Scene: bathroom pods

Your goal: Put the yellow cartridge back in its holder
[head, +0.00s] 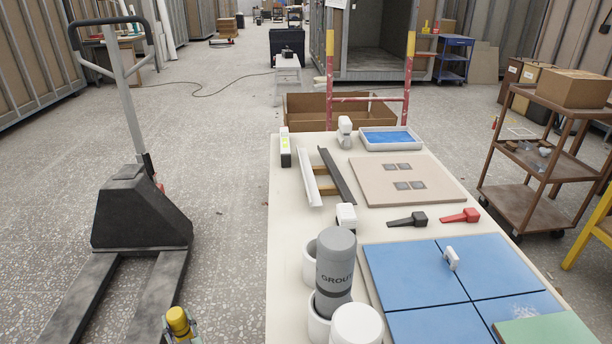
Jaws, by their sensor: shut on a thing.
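The yellow cartridge (178,321) is at the bottom edge of the head view, left of the table. My gripper (184,336) is shut on it; only a small part of the gripper shows and the cartridge's lower part is cut off. On the table's near left side stands a row of white round holders. The far holder (308,262) shows no cartridge in it, though its inside is partly hidden by the grey GROUT cartridge (335,270). That one stands upright in the middle holder (317,322). A white-topped cylinder (357,325) stands nearest, partly cut off.
The table (284,225) carries blue tiles (410,270), a beige board (405,172), a black tool (408,219), a red tool (459,215) and metal profiles (310,177). A pallet truck (140,215) stands left. Floor between it and the table is clear.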

